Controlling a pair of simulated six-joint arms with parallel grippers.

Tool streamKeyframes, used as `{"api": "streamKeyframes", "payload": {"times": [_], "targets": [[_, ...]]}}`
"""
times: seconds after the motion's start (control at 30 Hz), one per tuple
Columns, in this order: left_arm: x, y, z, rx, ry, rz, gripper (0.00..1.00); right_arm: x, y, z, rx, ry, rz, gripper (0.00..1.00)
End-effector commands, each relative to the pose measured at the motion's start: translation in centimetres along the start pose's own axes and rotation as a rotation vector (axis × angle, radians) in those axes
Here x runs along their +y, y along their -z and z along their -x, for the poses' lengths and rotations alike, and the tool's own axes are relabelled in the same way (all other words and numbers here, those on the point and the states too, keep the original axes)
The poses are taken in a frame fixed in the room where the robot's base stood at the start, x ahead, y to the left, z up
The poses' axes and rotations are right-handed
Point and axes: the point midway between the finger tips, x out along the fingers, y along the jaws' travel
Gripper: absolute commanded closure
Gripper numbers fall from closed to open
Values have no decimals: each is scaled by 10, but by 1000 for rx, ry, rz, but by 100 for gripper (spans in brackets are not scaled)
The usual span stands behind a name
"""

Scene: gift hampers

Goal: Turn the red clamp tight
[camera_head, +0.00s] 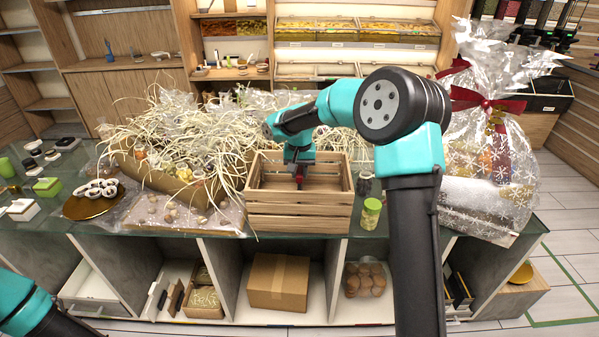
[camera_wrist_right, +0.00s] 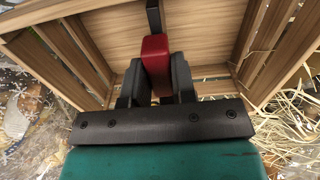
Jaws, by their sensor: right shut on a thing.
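The red clamp (camera_wrist_right: 155,58) stands inside the wooden crate (camera_head: 298,216), close to a dark metal bar (camera_wrist_right: 153,18) in the right wrist view. My right gripper (camera_wrist_right: 156,82) is shut on the red clamp, with one black finger on each side of it. In the head view the right gripper (camera_head: 299,177) reaches down into the crate, and only a little red shows between its fingers. The clamp's lower part is hidden by the fingers. Of my left arm only a teal and black link shows at the lower left; its gripper is out of view.
Left of the crate lies a heap of straw (camera_head: 190,130) with wrapped goods. A small green-lidded jar (camera_head: 371,213) stands just right of the crate. A clear gift bag with a red bow (camera_head: 487,103) stands at the right end of the glass counter. Crate walls surround my right gripper.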

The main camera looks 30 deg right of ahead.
Motion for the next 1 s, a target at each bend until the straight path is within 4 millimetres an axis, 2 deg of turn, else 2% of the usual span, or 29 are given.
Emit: {"api": "streamKeyframes", "payload": {"times": [0.4, 0.77, 1.0], "targets": [[0, 0, 0, 0, 0, 0, 57, 0, 0, 0, 1, 0, -319, 88], [0, 0, 0, 0, 0, 0, 57, 0, 0, 0, 1, 0, -345, 88], [0, 0, 0, 0, 0, 0, 57, 0, 0, 0, 1, 0, -515, 88]]}}
